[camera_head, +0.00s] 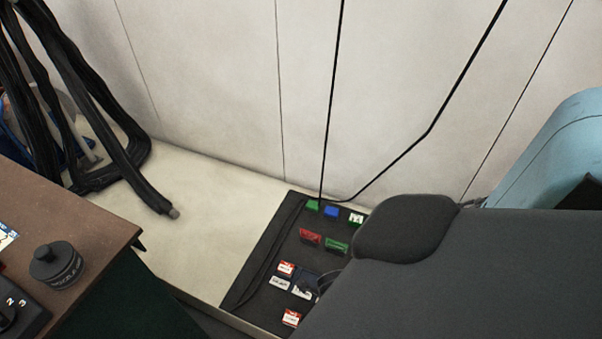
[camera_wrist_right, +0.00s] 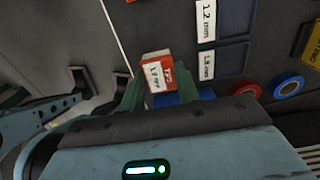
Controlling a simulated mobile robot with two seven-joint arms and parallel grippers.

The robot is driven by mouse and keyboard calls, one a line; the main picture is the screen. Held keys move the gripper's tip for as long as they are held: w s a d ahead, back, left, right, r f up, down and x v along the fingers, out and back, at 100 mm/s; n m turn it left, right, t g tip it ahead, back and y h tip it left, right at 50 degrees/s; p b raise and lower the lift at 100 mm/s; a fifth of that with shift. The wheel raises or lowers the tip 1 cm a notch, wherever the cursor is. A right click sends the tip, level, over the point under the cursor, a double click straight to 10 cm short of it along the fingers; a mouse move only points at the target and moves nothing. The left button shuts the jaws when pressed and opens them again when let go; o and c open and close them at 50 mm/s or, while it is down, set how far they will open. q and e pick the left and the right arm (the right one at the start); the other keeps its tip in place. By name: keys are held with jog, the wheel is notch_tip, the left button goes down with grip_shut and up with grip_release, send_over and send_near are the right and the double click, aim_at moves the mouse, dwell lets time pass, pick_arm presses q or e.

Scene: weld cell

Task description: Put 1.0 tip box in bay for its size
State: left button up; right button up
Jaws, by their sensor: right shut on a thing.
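In the right wrist view, a small red and white tip box (camera_wrist_right: 158,72) is between the two green fingers of my right gripper (camera_wrist_right: 160,94), which is shut on it. The size print on the box is too small to read surely. Beside it on the dark board (camera_wrist_right: 150,20) are bay labels: one reads 1.2 mm (camera_wrist_right: 206,20), and a second label (camera_wrist_right: 207,66) is hard to read. In the head view the dark board (camera_head: 258,268) carries small red and white boxes (camera_head: 286,268) and white labels (camera_head: 280,284). My right arm covers its right part. My left gripper is not in view.
Red and green blocks (camera_head: 310,237) sit farther back on the board. In the wrist view, a red ring (camera_wrist_right: 246,92) and a blue ring (camera_wrist_right: 288,87) lie at right. Black hoses (camera_head: 110,130) hang at left. A brown table (camera_head: 70,200) stands front left.

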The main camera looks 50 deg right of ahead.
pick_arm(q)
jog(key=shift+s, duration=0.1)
pick_arm(e)
jog(key=shift+d, duration=0.1)
